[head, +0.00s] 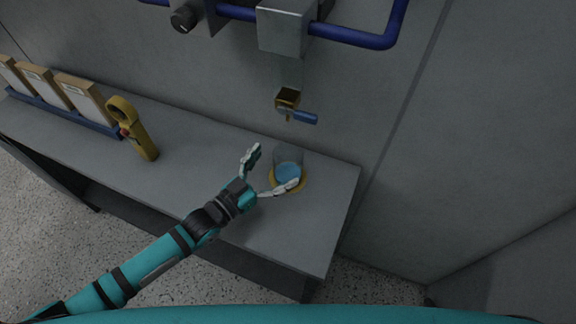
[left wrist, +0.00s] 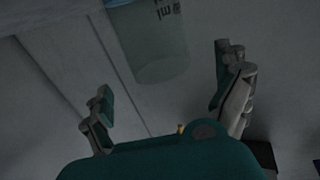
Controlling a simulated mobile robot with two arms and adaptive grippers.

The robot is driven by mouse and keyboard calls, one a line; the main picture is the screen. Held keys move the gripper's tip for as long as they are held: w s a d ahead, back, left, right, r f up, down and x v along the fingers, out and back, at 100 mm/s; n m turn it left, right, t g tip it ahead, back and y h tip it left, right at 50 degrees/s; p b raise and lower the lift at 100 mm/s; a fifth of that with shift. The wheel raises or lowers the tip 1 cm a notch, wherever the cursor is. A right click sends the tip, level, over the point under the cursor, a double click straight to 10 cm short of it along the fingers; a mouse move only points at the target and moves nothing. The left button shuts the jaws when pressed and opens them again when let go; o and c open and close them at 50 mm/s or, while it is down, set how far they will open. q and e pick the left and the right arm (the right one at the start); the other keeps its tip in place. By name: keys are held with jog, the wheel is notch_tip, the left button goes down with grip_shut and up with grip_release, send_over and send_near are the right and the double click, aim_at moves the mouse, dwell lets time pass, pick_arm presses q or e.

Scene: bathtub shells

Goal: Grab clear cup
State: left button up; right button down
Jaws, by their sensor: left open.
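The clear cup (head: 287,168) stands on the grey counter near its right end, with blue showing in it and a yellow ring around its base. My right gripper is not in view.
A brass tap with a blue handle (head: 303,116) sticks out from the wall above the cup. A yellow handheld device (head: 133,130) stands on the counter (head: 215,150) to the left. Boxes (head: 85,100) stand in a blue rack farther left. Blue pipes (head: 350,37) run above.

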aim_at(298, 146)
pick_arm(q)
jog(key=p+x, duration=0.1)
jog(key=x, duration=0.4)
jog(key=shift+r, duration=0.1)
jog(key=shift+c, duration=0.3)
jog(key=c, duration=1.1)
